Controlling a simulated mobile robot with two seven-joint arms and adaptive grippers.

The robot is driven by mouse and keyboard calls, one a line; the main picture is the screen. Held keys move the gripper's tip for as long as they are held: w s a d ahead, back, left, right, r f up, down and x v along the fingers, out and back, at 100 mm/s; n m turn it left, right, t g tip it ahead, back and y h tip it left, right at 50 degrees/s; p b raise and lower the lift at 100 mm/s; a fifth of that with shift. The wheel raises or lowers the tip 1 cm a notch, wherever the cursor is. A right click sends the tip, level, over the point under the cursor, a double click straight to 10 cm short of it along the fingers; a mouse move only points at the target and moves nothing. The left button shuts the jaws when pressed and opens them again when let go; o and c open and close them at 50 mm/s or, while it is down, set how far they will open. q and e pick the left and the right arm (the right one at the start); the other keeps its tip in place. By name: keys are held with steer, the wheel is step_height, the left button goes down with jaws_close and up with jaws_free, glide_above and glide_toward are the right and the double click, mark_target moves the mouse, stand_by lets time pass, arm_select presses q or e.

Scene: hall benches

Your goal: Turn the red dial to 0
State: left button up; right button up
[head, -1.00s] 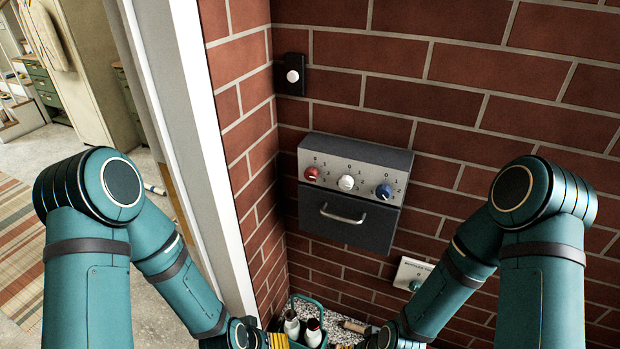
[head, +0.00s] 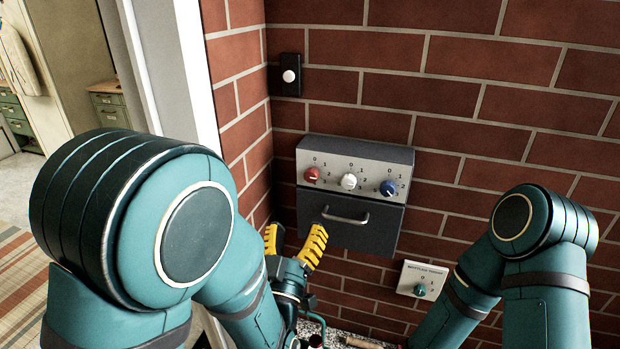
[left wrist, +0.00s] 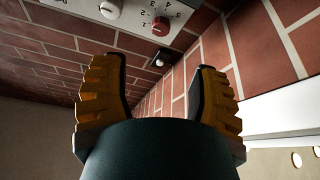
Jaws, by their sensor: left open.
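The red dial (head: 311,174) is the leftmost of three knobs on a grey wall box (head: 352,226), with small numbers printed around it. Which number it points at is too small to tell. A white dial (head: 348,181) and a blue dial (head: 388,188) sit to its right. My left gripper (head: 298,232) is open and empty, with yellow fingers, below and left of the box's handle and apart from the red dial. In the left wrist view the red dial (left wrist: 161,27) shows at the top, beyond the open fingers. My right gripper is not in view.
A black plate with a white button (head: 290,76) is on the wall above the box. A white panel with a green knob (head: 420,290) is lower right. A brick side wall and white door frame stand close on the left.

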mark_target(310, 177)
arm_select(q)
steer(key=p+x, duration=0.1)
steer(key=x, duration=1.1)
steer(key=shift+w, duration=0.4)
steer(key=shift+c, duration=0.4)
jaws_close()
